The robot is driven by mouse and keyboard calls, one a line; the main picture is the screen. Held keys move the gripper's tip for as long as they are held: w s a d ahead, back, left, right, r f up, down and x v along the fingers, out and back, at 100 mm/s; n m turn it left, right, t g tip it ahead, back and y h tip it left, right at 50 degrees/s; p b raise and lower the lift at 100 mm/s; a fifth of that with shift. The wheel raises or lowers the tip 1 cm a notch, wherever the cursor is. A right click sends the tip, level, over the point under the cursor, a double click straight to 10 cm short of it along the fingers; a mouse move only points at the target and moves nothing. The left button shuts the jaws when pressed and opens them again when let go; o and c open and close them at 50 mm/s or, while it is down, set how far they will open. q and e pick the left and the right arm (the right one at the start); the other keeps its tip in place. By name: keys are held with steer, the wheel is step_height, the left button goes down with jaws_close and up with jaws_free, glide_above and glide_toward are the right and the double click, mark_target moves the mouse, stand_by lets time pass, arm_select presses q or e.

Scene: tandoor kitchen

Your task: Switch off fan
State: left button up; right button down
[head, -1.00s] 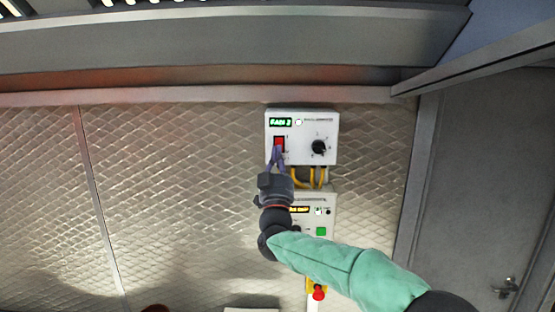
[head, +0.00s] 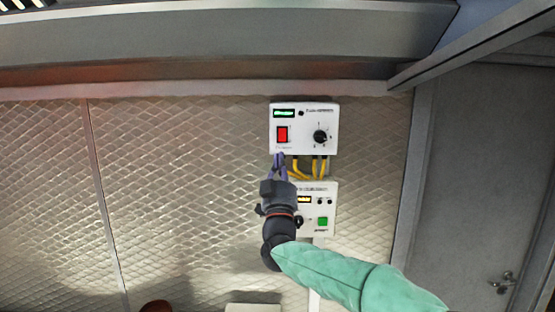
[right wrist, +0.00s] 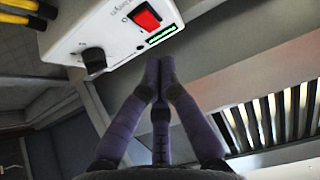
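A white control box (head: 303,150) is mounted on the quilted metal wall. It carries a red rocker switch (head: 282,134), a green display (head: 284,113) and a black knob (head: 320,137). The display text is too small to read for sure; the small round lamp beside it is dark. My right gripper (head: 279,156) is just below the switch, near the box's lower edge, apart from the switch. In the right wrist view my right gripper's fingertips (right wrist: 158,64) are together and empty; the red switch (right wrist: 147,18) shows above them. My left gripper is not in view.
A second white box (head: 329,204) with a green button (head: 322,221) hangs below, partly hidden by my right gripper. Yellow cables (head: 318,168) join the boxes. A metal hood (head: 230,55) overhangs above; a grey door (head: 480,190) is at right.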

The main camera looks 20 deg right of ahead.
steer(key=s+a+f+b, duration=0.1)
steer(key=s+f+b, duration=0.1)
steer(key=f, duration=0.3)
steer(key=shift+s+a+f, duration=0.2)
steer(key=shift+s+f, duration=0.15)
steer(key=shift+s, duration=0.3)
steer(key=shift+d, duration=0.15)
steer(key=shift+f, duration=0.1)
